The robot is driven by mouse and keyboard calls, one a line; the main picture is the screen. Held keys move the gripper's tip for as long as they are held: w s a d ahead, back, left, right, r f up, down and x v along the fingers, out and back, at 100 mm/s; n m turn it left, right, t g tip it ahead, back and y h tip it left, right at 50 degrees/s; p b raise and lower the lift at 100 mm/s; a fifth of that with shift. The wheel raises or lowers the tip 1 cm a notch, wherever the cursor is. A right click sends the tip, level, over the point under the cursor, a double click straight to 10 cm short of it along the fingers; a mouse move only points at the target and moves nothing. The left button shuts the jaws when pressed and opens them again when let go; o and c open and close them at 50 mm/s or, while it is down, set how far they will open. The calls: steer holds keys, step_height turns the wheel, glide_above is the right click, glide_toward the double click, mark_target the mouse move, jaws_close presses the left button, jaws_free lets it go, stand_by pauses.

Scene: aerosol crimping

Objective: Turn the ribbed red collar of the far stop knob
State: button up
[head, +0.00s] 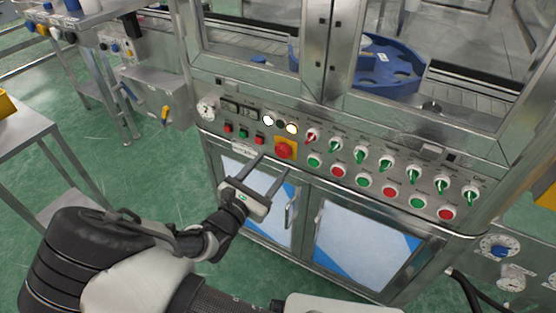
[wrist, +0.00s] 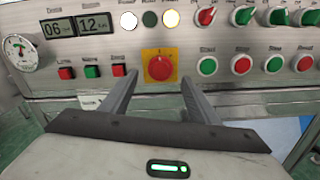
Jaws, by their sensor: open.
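A red stop knob (head: 284,150) sits on a yellow square plate on the sloped front panel of the steel machine. In the wrist view the knob (wrist: 159,67) shows whole, facing me, between and slightly beyond the two fingertips. Ribs on its collar are too small to make out. My gripper (head: 271,166) is open and empty, its two long fingers pointing at the panel just below and in front of the knob. In the wrist view my gripper (wrist: 159,80) has one finger on each side of the knob, apparently not touching it.
Red and green push buttons (wrist: 91,71) lie left of the knob. Rows of selector switches (head: 386,163) and round buttons (head: 363,182) lie to its right. A gauge (head: 206,107) and digital displays (wrist: 75,27) are at upper left. Cabinet doors with handles (head: 289,215) are below.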

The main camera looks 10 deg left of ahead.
mark_target(281, 154)
steer(key=shift+b+x, duration=0.3)
steer(key=shift+x, duration=2)
